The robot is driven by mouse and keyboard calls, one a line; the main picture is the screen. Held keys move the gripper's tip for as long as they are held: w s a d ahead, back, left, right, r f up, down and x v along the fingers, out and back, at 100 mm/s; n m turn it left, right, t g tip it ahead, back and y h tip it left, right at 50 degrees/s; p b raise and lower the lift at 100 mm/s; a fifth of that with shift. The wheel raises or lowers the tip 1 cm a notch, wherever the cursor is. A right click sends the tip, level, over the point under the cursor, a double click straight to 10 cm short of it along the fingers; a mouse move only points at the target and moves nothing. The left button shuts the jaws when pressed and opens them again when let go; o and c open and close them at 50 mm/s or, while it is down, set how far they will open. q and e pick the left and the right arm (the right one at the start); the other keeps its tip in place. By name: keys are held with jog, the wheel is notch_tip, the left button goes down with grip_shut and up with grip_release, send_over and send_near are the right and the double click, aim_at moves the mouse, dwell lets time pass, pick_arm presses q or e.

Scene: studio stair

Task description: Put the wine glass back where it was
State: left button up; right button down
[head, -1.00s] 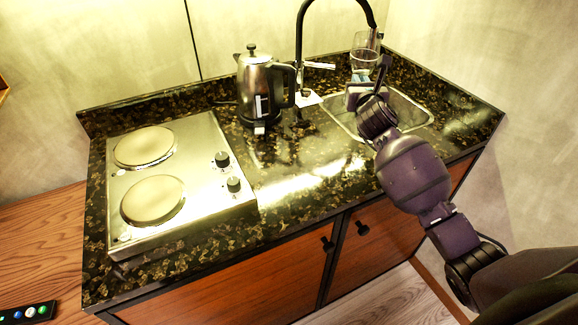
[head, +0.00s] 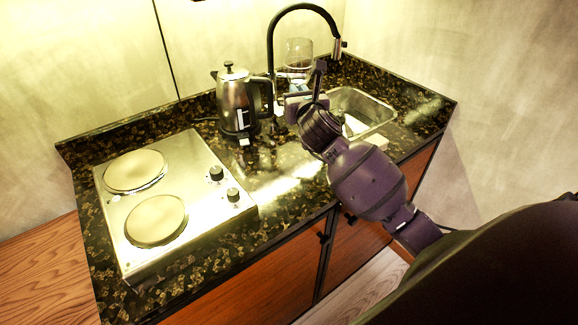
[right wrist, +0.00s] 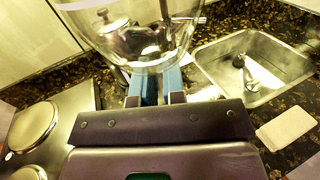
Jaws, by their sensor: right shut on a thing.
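The clear wine glass (head: 299,50) is in my right gripper (head: 300,88), in front of the back wall and under the arch of the black faucet. In the right wrist view, the rounded transparent bowl (right wrist: 128,55) fills the top, with the two blue-tipped fingers of the right gripper (right wrist: 158,88) shut on the glass just below it. The stem and foot are mostly hidden by the fingers and wrist. I cannot tell whether the foot touches the counter. My left gripper is not in view.
A black faucet (head: 270,60) and a steel kettle (head: 236,103) stand close to the left of the glass. The sink (head: 378,108) lies to the right, with a pale flat block (right wrist: 286,128) at its front edge. A two-plate hob (head: 205,170) occupies the counter's left.

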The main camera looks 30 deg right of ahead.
jog(key=shift+f+b, duration=2.8)
jog(key=shift+f, duration=7.15)
jog(key=shift+r, duration=0.1)
jog(key=c, duration=1.6)
grip_release()
jog(key=o, duration=0.4)
